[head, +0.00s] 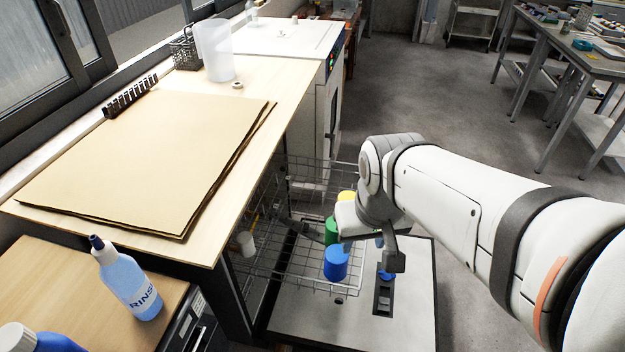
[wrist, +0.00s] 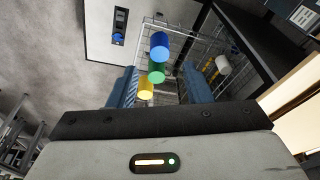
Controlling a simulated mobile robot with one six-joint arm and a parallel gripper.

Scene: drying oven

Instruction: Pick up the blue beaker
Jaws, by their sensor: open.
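The blue beaker (head: 336,263) stands in the pulled-out wire rack, at its near right end. It also shows in the wrist view (wrist: 159,46), at the top of a row. A green beaker (head: 331,231) is beside it, with a yellow beaker (head: 346,196) farther back; both show in the wrist view, green (wrist: 157,72) and yellow (wrist: 146,89). My gripper (head: 370,238) is above the rack, partly hiding the beakers in the head view. In the wrist view, its blue-padded fingers (wrist: 160,75) are spread wide with nothing held between them.
The wire rack (head: 300,275) extends from under the wooden counter (head: 250,90). A white cup (head: 246,243) is deeper in the rack. A rinse bottle (head: 127,280) stands on a lower cabinet at left. A white oven (head: 310,95) stands behind. Open floor lies to the right.

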